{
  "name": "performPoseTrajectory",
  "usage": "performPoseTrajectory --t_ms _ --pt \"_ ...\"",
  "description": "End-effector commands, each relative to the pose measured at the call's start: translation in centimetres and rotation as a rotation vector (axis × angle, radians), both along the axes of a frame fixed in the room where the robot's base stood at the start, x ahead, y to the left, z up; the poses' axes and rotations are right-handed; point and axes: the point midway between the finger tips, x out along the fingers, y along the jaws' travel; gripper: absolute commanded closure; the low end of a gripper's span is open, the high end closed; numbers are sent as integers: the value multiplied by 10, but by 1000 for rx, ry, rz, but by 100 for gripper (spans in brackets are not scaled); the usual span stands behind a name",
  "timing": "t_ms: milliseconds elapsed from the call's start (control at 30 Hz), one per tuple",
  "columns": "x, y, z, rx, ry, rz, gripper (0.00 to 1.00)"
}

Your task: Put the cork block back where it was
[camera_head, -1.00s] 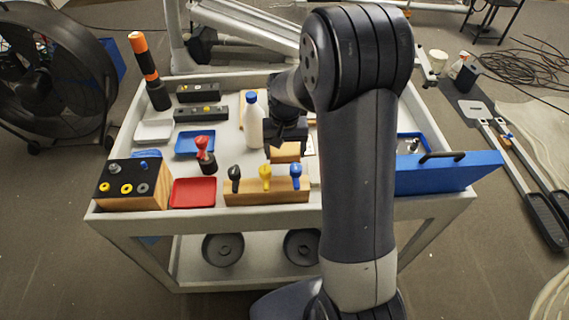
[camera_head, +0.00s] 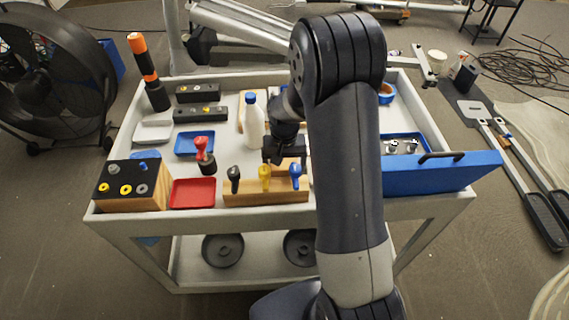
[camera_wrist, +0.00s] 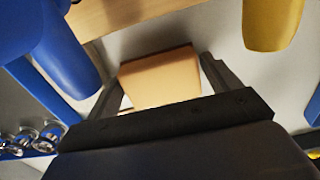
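The cork block (camera_wrist: 160,78) is a plain tan block. In the wrist view it lies between the two fingers of my gripper, lined up with them, and its sides are very close to the fingertips. Whether they press on it or stand just clear, I cannot tell. In the head view my gripper (camera_head: 287,153) points down at the table behind the wooden screwdriver rack (camera_head: 265,196), near the blue handle (camera_head: 296,176) and the yellow handle (camera_head: 265,178). There the handles and gripper partly hide the block.
A white bottle (camera_head: 254,125) with a blue cap stands left of my gripper. A red tray (camera_head: 193,193) and a red-handled tool (camera_head: 203,150) lie further left.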

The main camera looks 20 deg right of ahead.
Motion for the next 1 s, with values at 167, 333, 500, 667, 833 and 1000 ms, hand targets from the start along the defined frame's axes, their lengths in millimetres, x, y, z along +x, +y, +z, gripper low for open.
performPoseTrajectory --t_ms 167,333,500,667,833,1000 --pt "0 0 0 0 0 0 16" --pt "1 0 9 0 -3 0 16" --pt "2 0 41 0 -7 0 16" --pt "1 0 77 0 -7 0 16" --pt "1 0 106 0 -3 0 16" --pt "0 0 121 0 -1 0 16"
